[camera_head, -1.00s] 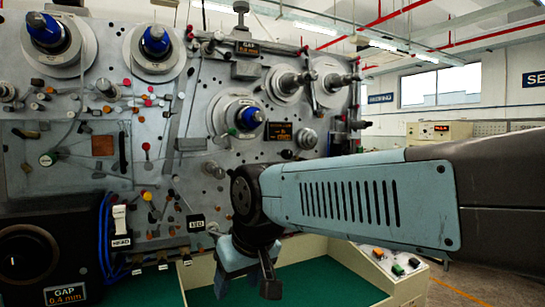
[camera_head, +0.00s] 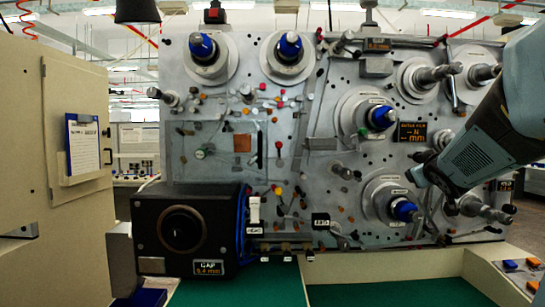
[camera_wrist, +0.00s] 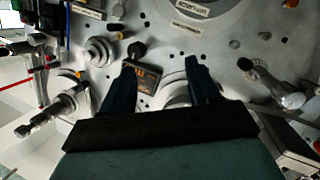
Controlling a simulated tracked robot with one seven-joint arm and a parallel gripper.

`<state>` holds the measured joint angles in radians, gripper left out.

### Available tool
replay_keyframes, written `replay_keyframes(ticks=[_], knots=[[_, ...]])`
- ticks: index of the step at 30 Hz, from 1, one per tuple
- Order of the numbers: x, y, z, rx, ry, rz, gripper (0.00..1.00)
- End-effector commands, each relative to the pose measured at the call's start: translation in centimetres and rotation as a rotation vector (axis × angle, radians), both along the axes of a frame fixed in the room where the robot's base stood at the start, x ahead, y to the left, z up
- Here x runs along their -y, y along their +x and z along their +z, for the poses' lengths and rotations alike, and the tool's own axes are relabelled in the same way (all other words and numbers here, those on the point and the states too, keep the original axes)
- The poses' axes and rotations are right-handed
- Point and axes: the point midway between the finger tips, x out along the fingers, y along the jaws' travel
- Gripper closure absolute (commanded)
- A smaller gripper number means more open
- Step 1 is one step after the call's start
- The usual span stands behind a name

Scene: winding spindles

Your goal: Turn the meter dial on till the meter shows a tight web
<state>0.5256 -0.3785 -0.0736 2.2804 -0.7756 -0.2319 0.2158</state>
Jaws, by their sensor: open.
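An orange-lit display (camera_head: 412,132) is on the grey panel, right of a blue-tipped spindle; its text is too small to read fully. A dark box at lower left carries a large round dial (camera_head: 182,229) and a display reading GAP (camera_head: 208,268), about 0.4 mm. I cannot tell which is the meter dial. My gripper (camera_head: 434,192) is in front of the panel's lower right, far from the box. In the wrist view its two fingers (camera_wrist: 160,78) are spread and hold nothing. A dark knob (camera_wrist: 137,50) and a small lit display (camera_wrist: 145,80) show behind and between them.
Several spindles (camera_head: 403,210) stick out around my gripper. A beige cabinet (camera_head: 45,160) with a clipboard (camera_head: 83,145) fills the left. A green surface (camera_head: 400,292) lies in front of the panel. A button console (camera_head: 515,270) stands at lower right.

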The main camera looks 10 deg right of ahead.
Motion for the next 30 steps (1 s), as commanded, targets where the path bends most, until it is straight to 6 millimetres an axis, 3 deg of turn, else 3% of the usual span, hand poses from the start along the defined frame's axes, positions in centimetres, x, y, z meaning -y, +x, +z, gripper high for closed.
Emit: replay_keyframes(ticks=[1,3,10,20,30], knots=[[1.8,0.4,0.5,0.022,-0.036,0.016,0.39],[3.5,0.8,1.2,0.05,-0.088,0.059,0.39],[7.3,1.1,1.8,0.094,-0.193,0.218,0.39],[8.4,1.2,1.5,0.101,-0.219,0.303,0.39],[9.1,6.3,1.4,0.101,-0.217,0.302,0.39]])
